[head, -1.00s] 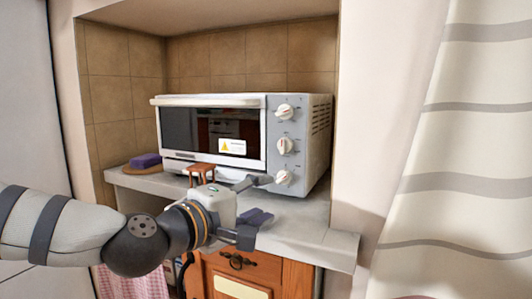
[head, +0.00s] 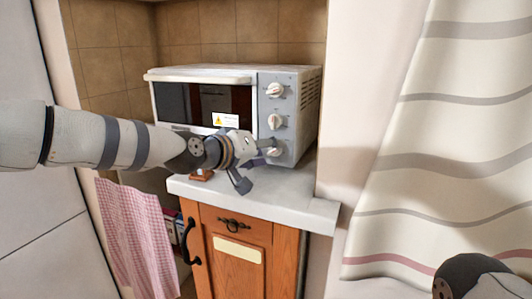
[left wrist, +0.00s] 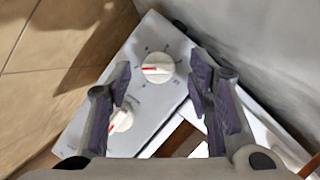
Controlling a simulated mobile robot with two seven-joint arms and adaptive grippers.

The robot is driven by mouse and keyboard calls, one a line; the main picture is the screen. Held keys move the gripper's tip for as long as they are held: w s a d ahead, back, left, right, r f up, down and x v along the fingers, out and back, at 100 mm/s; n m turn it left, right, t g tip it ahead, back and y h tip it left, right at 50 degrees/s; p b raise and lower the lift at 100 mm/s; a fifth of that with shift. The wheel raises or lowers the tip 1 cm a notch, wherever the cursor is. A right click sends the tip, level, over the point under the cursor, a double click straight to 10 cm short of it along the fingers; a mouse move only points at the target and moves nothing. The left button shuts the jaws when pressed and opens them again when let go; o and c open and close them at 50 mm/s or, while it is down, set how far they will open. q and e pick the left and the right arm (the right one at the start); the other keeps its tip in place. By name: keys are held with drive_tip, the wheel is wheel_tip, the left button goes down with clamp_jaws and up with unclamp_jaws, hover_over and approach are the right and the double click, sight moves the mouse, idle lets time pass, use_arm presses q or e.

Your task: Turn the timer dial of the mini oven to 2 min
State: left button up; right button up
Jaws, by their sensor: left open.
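The mini oven (head: 288,78) stands on a white counter. Its grey front panel carries three white dials in a column: top (head: 274,90), middle (head: 274,121) and bottom (head: 275,149). No label tells me which is the timer. My left gripper (head: 257,163) is open and empty, close in front of the bottom dial and partly covering it. In the left wrist view, a dial with a red pointer line (left wrist: 157,68) lies ahead between the open fingers (left wrist: 160,95). A second dial (left wrist: 121,120) is beside the left finger. I see no contact. My right gripper is out of view.
A small reddish-brown object (head: 201,175) sits on the counter (head: 305,190) under my left arm. A wooden cabinet (head: 250,245) is below, with a pink checked cloth (head: 135,225) at its left. A striped curtain (head: 450,150) hangs at the right.

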use_arm(q)
drive_tip(key=shift+r, duration=0.1)
clamp_jaws()
drive_tip(key=shift+s+d+r, duration=0.1)
drive_tip(key=shift+s+r, duration=0.05)
drive_tip(key=shift+r, duration=0.15)
drive_tip(key=shift+f, duration=0.3)
unclamp_jaws()
drive_tip(key=v, duration=1.2)
drive_tip(key=shift+r, duration=0.1)
